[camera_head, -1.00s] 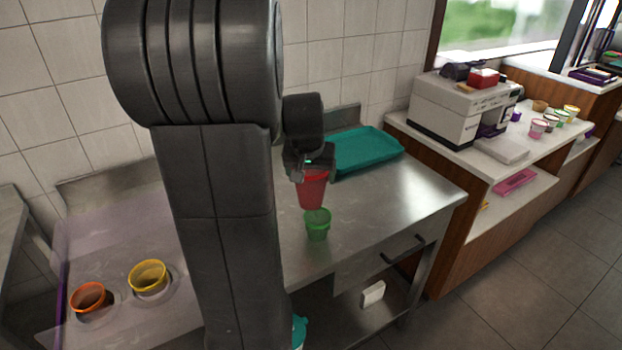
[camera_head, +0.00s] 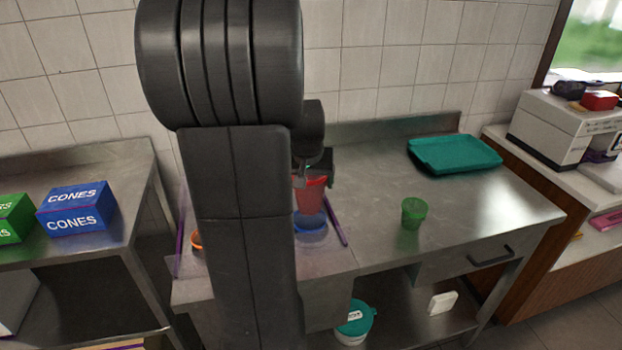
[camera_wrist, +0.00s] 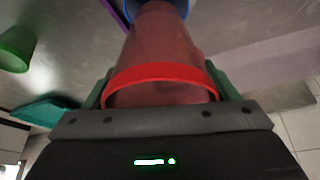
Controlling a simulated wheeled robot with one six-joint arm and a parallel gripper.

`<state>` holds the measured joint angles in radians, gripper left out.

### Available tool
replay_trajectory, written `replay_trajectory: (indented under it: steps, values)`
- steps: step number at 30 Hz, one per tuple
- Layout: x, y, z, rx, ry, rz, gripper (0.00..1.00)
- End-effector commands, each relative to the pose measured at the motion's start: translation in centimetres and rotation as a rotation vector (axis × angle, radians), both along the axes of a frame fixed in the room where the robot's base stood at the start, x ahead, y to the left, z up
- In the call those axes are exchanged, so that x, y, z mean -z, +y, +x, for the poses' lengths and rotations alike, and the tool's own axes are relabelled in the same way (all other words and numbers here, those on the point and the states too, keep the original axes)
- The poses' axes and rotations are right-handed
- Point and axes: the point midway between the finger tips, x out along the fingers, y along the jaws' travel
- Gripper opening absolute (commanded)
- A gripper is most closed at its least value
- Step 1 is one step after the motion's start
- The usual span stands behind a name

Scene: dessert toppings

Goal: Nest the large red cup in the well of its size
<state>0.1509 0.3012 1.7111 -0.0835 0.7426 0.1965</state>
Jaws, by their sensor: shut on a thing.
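My gripper (camera_head: 314,172) is shut on the large red cup (camera_head: 309,198), holding it by its upper part. In the wrist view the red cup (camera_wrist: 150,55) is between the two fingers, its bright red rim nearest me. A blue round cup (camera_head: 311,225) shows directly below the red cup, over the clear purple-edged tray (camera_head: 338,262); whether they touch, I cannot tell. Blue also shows past the cup's far end in the wrist view. An orange cup (camera_head: 196,241) is mostly hidden by my arm, which covers much of the tray and its wells.
A green cup (camera_head: 413,214) stands on the steel table (camera_head: 385,190) to the right. A teal tray (camera_head: 453,155) lies behind it. Blue (camera_head: 76,210) and green (camera_head: 12,220) cone boxes sit on the left table. The table between tray and green cup is clear.

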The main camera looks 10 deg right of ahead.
Motion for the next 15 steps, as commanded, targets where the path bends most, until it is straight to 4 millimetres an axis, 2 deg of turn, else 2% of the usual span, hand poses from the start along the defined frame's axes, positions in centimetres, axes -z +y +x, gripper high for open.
replay_trajectory:
  steps: [15]
  values:
    - [4.2, 0.0, 0.0, 0.0, 0.0, 0.0, 0.58]
